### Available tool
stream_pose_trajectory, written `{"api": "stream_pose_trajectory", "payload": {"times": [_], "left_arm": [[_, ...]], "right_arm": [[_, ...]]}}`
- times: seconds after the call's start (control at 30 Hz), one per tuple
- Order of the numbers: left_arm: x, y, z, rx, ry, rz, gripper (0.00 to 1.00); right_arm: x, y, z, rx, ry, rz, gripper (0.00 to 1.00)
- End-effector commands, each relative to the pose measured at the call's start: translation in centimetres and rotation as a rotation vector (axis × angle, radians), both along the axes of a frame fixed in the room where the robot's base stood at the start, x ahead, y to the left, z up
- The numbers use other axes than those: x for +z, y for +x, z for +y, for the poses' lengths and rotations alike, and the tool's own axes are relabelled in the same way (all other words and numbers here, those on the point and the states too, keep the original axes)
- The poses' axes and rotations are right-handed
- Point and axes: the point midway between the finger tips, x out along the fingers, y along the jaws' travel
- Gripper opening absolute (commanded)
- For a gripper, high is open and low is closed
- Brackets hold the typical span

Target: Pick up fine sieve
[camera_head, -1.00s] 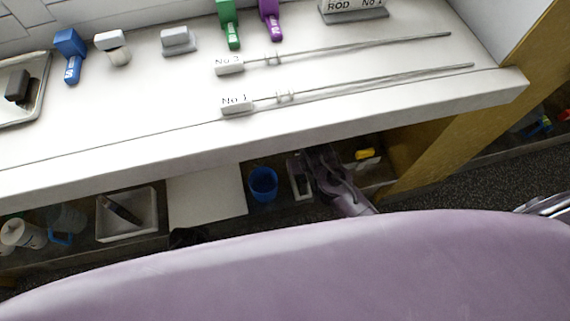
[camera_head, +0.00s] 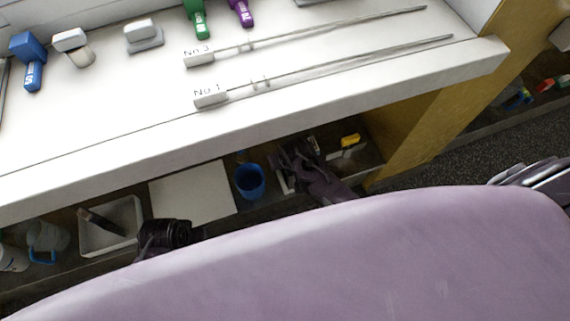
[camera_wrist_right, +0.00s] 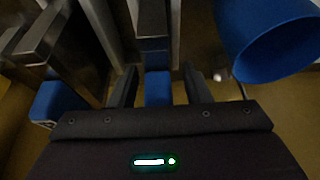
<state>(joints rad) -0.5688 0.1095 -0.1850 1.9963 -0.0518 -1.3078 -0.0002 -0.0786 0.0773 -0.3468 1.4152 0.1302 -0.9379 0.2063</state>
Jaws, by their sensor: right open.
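I cannot make out a sieve for certain in either view. In the head view my right gripper (camera_head: 290,163) reaches into the shelf under the counter, between a blue cup (camera_head: 249,181) and a yellow item (camera_head: 350,140). In the right wrist view this gripper (camera_wrist_right: 162,88) is open. A small blue block-like part (camera_wrist_right: 158,88) shows between its fingers, with a dark metallic piece beyond it; I cannot tell whether they touch the fingers. A dark part that looks like my left arm's end (camera_head: 165,233) shows low at the left; its fingers are not clear.
The blue cup (camera_wrist_right: 275,40) is close on the right in the wrist view. Two rods, No 1 (camera_head: 211,98) and No 3 or 2 (camera_head: 199,60), lie on the white counter (camera_head: 110,130). A pale board (camera_head: 192,190) and white tray (camera_head: 112,247) occupy the shelf.

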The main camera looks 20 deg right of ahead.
Motion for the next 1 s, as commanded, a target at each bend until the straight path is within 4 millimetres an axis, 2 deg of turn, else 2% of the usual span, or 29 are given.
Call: {"api": "stream_pose_trajectory", "payload": {"times": [0.13, 0.17, 0.4, 0.5, 0.9, 1.0], "left_arm": [[0.02, -0.01, 0.0, 0.0, 0.0, 0.001, 0.36], [0.01, -0.02, 0.01, 0.0, 0.0, 0.001, 0.36], [0.0, -0.01, 0.0, 0.0, 0.0, 0.0, 0.36], [-0.01, -0.01, 0.0, 0.0, 0.0, 0.0, 0.36], [0.03, 0.03, 0.0, 0.001, -0.001, -0.004, 0.36], [-0.81, 0.08, 0.1, 0.004, 0.0, -0.003, 0.36]], "right_arm": [[0.07, 0.01, 0.0, 0.0, 0.0, -0.001, 0.44], [0.07, 0.01, 0.0, 0.0, 0.0, 0.0, 0.41], [0.08, 0.0, -0.02, 0.0, 0.0, 0.0, 0.1], [0.08, 0.0, -0.02, 0.0, 0.0, 0.0, 0.0], [0.42, -0.08, -0.02, -0.001, 0.0, -0.001, 0.0], [0.94, -0.26, -0.03, -0.001, 0.0, -0.002, 0.0]]}}
